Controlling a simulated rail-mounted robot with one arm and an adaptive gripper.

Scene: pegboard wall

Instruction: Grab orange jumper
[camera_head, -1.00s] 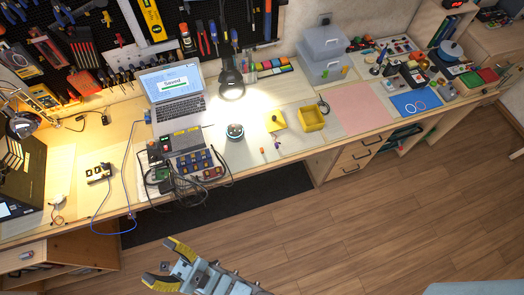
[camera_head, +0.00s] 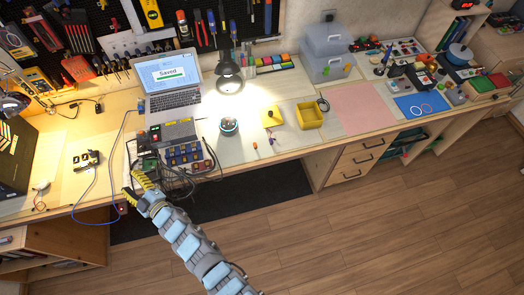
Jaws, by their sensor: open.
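A small orange piece (camera_head: 255,146) lies on the bench right of the round dark device; it may be the orange jumper, but it is too small to be sure. Another tiny piece (camera_head: 271,140) lies beside it. My gripper (camera_head: 129,182) has yellow-tipped fingers spread apart with nothing seen between them. It is at the bench's front edge, by the cables and the electronics, well to the left of the orange piece. How high it is above the bench I cannot tell.
A laptop (camera_head: 171,79), a lit lamp (camera_head: 229,76) and a round device (camera_head: 229,127) stand near the middle. A tray of blue modules (camera_head: 186,153) and black cables lie by my gripper. A yellow bin (camera_head: 309,115) and pink mat (camera_head: 366,108) are to the right.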

